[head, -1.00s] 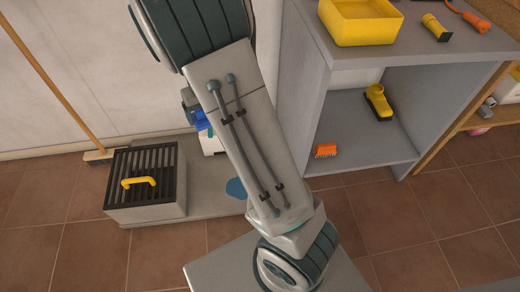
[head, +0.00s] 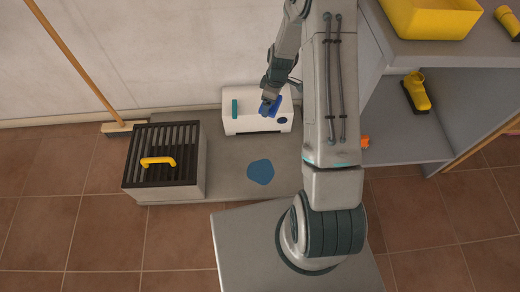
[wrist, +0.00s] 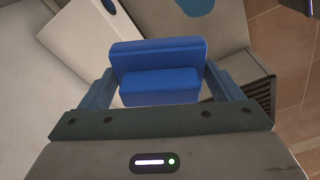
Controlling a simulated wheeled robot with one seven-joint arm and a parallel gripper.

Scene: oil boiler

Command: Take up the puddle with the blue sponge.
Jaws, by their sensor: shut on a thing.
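The blue sponge (wrist: 158,52) is held between the two fingers of my gripper (wrist: 160,82) in the wrist view. In the head view my gripper (head: 268,103) and the sponge (head: 276,106) are over the white box, behind the puddle. The puddle (head: 261,172) is a flat, dark blue patch on the grey slab, fully in view and apart from the sponge. Part of it shows at the top edge of the wrist view (wrist: 196,6).
The white box (head: 245,122) with a teal handle stands behind the puddle. A slatted grate box (head: 165,183) with a yellow handle stands to its left. A broom (head: 85,65) leans on the wall. A grey shelf unit (head: 408,120) with a yellow bin (head: 432,18) is at right.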

